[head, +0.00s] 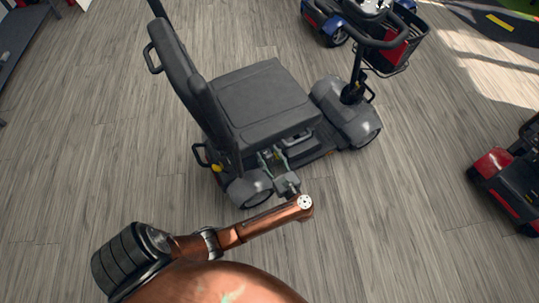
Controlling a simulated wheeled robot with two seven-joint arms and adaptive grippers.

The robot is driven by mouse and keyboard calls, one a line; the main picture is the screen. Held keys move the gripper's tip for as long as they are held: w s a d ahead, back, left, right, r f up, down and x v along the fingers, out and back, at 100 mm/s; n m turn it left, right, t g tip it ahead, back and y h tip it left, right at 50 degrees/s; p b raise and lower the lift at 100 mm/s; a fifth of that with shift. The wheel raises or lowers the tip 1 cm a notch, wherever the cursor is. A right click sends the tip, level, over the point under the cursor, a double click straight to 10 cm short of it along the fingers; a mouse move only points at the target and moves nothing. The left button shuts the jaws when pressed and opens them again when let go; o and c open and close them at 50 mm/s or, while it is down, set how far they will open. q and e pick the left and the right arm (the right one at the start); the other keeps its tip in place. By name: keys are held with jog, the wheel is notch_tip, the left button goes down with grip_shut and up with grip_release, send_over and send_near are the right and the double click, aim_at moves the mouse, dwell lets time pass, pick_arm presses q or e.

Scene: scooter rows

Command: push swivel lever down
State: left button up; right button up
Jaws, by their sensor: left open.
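A grey and black mobility scooter (262,97) stands in the middle of the head view, with its wide dark seat turned above the base. My left gripper (272,156) reaches in from below, at the side of the scooter just under the seat edge. Its two thin fingers are apart and point up toward the seat underside. I cannot clearly make out the swivel lever; small parts under the seat edge are partly hidden by the fingers. I cannot tell whether the fingers touch anything. My right gripper is not in view.
The scooter's rear wheel (250,189) is close to the left of my gripper. A blue scooter with a basket (398,52) stands behind at top right, and a red one (510,178) at the right edge. Wooden floor (400,235) lies free between them.

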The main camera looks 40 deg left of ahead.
pick_arm(q)
jog(key=shift+c, duration=0.5)
grip_shut()
